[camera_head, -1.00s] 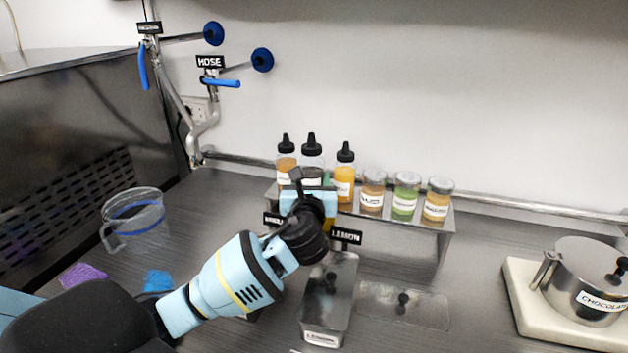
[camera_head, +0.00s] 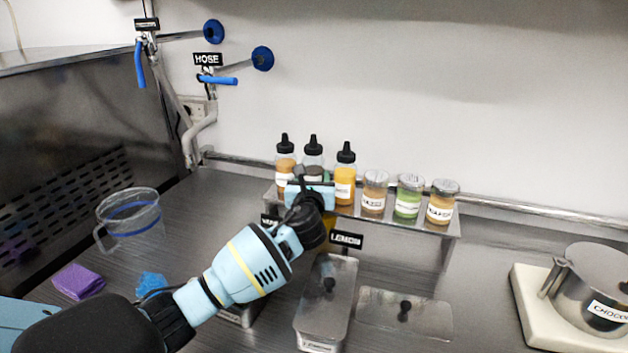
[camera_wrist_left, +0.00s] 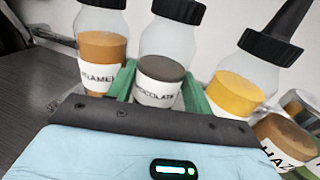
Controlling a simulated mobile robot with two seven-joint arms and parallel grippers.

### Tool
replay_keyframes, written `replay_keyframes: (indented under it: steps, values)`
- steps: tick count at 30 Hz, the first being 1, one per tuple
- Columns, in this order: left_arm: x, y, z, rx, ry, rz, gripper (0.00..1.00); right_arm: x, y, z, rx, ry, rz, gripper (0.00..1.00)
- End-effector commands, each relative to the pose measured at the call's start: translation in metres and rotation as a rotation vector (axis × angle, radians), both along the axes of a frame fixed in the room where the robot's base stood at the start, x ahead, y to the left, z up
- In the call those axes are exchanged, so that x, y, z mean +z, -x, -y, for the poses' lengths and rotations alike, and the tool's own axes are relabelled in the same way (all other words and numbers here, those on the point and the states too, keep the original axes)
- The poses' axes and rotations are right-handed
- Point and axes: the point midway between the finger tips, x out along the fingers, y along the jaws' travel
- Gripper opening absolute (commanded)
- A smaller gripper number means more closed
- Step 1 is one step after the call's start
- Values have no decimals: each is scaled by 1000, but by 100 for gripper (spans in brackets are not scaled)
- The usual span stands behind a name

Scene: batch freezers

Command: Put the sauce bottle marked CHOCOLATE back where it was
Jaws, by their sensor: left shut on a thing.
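The CHOCOLATE sauce bottle (camera_head: 313,158) has a black cap and dark brown sauce. It stands upright in the row at the steel shelf, between the caramel bottle (camera_head: 285,168) and a yellow sauce bottle (camera_head: 345,182). My left gripper (camera_head: 312,179) is shut on it from the front. In the left wrist view the green fingers flank the CHOCOLATE bottle (camera_wrist_left: 160,85), with the caramel bottle (camera_wrist_left: 101,60) close on the left and the yellow bottle (camera_wrist_left: 238,92) on the right. Its base is hidden by my gripper, so I cannot tell whether it touches the shelf. My right gripper is not in view.
Topping jars (camera_head: 409,198) stand right of the bottles on the shelf (camera_head: 445,228). Below are a LEMON-signed steel container (camera_head: 325,310) and a lidded one. A clear jug (camera_head: 130,225) and cloths (camera_head: 78,281) lie left. A pot (camera_head: 590,285) stands right on a white board.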

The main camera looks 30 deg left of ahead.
Motion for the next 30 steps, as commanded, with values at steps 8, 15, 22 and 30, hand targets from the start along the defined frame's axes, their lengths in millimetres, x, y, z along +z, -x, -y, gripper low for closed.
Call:
replay_keyframes:
  steps: [8,15,22,30]
  values:
    - [-2,0,0,-1,0,4,27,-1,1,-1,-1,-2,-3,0]
    - [-6,0,0,0,-1,3,61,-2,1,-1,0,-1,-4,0]
    - [-6,0,0,0,-1,3,72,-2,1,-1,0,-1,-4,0]
    - [-2,8,4,-1,0,2,72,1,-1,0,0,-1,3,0]
